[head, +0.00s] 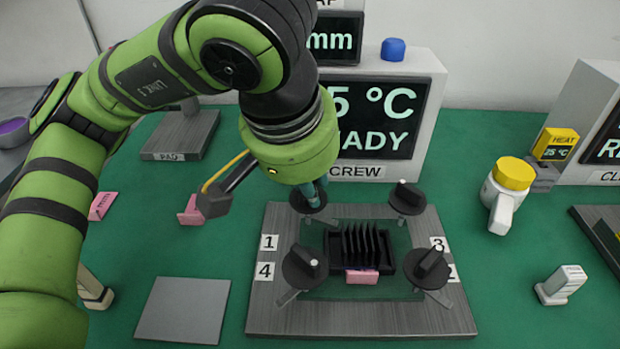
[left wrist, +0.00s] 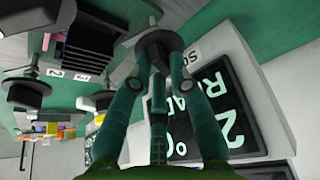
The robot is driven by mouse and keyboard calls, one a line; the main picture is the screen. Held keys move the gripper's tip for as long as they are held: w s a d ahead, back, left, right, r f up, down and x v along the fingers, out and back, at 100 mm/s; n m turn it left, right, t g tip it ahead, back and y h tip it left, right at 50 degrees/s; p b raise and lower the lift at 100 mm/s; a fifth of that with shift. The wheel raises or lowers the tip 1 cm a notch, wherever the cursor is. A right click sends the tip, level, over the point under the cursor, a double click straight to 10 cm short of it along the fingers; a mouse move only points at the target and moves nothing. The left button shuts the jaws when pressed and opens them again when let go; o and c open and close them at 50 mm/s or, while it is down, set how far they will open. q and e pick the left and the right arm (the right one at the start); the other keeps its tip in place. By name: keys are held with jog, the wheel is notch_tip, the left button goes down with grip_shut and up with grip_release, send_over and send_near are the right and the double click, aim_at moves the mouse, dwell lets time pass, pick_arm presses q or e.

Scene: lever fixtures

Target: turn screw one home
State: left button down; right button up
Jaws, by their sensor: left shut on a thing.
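Screw one is the black round knob (head: 309,204) at the back left of the grey plate (head: 365,322), near the label 1 (head: 269,242). My left gripper (head: 312,190) comes down on it from above and is shut on it. In the left wrist view the fingers (left wrist: 158,60) close on the dark knob (left wrist: 158,41). The wrist hides part of the knob in the head view, so its pointer cannot be made out. Three other black knobs stand at the back right (head: 407,199), front left (head: 304,268) and front right (head: 428,268). My right gripper is not in view.
A black finned block (head: 358,249) with a pink tag sits mid-plate. Behind stands a screen (head: 382,118) reading READY, partly hidden by my arm. A white and yellow tool (head: 507,190) is at right, a grey pad (head: 184,310) at front left. Green table is clear between.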

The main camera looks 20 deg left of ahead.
pick_arm(q)
jog(key=c, duration=1.1)
grip_release()
jog(key=shift+c, duration=0.2)
jog(key=v, duration=1.2)
jog(key=shift+s, duration=0.1)
